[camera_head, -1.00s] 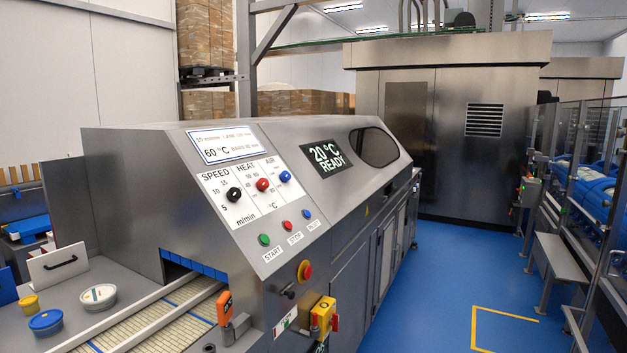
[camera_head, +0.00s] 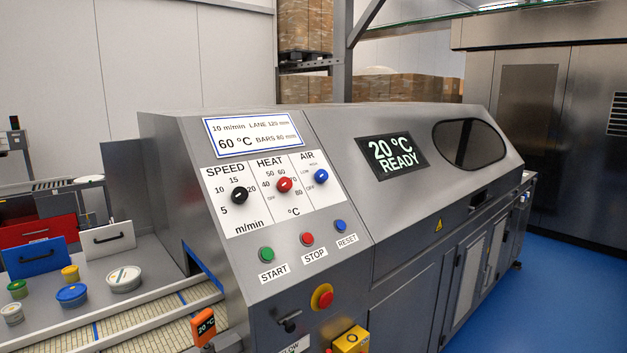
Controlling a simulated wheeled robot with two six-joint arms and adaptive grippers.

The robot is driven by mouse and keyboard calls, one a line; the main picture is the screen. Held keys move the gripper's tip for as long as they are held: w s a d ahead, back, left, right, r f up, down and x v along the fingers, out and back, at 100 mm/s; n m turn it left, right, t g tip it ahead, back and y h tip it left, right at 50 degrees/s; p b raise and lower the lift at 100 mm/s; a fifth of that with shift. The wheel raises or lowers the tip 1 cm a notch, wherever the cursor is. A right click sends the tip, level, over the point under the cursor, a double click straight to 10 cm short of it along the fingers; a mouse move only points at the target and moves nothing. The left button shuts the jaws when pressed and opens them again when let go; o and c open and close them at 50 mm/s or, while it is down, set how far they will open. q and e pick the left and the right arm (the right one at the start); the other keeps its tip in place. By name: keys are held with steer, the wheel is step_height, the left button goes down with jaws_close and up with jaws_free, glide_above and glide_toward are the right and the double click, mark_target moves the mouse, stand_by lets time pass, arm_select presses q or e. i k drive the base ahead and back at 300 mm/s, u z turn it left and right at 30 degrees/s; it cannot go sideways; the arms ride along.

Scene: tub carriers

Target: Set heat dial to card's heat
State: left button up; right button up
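The red heat dial (camera_head: 284,184) is on the sloped panel, between the black speed dial (camera_head: 239,195) and the blue air dial (camera_head: 321,176). Marks for OFF, 40, 50, 60 and 80 are legible around it; its pointer is too small to read. The card (camera_head: 254,136) above the dials reads 10 m/min, LANE 120 mm, 60 °C, BARS 80 mm. The display (camera_head: 392,157) reads 20 °C READY. Neither of my grippers is in view.
Green start (camera_head: 266,254), red stop (camera_head: 307,239) and blue reset (camera_head: 341,226) buttons sit below the dials. A red emergency button (camera_head: 322,297) is on the front. Several tubs, including a white-lidded tub (camera_head: 124,279), stand left of the conveyor (camera_head: 140,324). Blue floor (camera_head: 545,290) is clear at right.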

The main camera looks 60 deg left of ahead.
mark_target(284, 184)
steer(key=u, duration=0.55)
steer(key=i, duration=0.9)
steer(key=u, duration=0.9)
steer(key=i, duration=0.25)
steer(key=u, duration=0.15)
